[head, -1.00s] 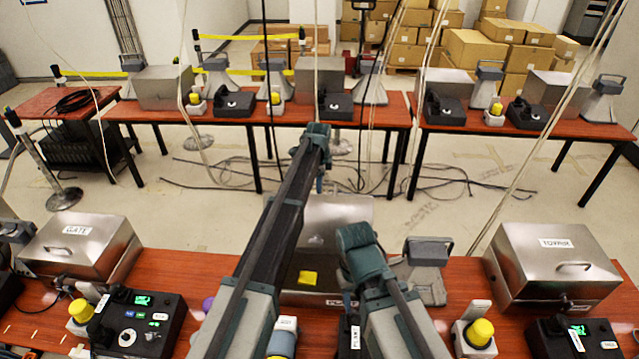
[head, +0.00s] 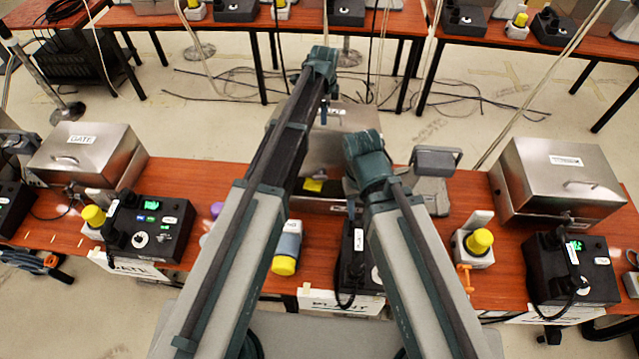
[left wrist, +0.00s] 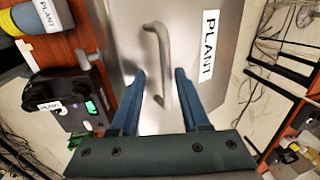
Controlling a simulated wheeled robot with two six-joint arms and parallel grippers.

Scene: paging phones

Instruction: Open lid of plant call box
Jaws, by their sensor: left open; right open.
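The plant call box (head: 335,150) is the steel box in the middle of the near table, partly behind my arms.
A black PLANT phone (left wrist: 75,100) and a bottle with a yellow cap (head: 285,264) are before the box. A grey horn (head: 432,175) stands right of it. The gate box (head: 95,150) and tower box (head: 560,175) stand farther left and right.

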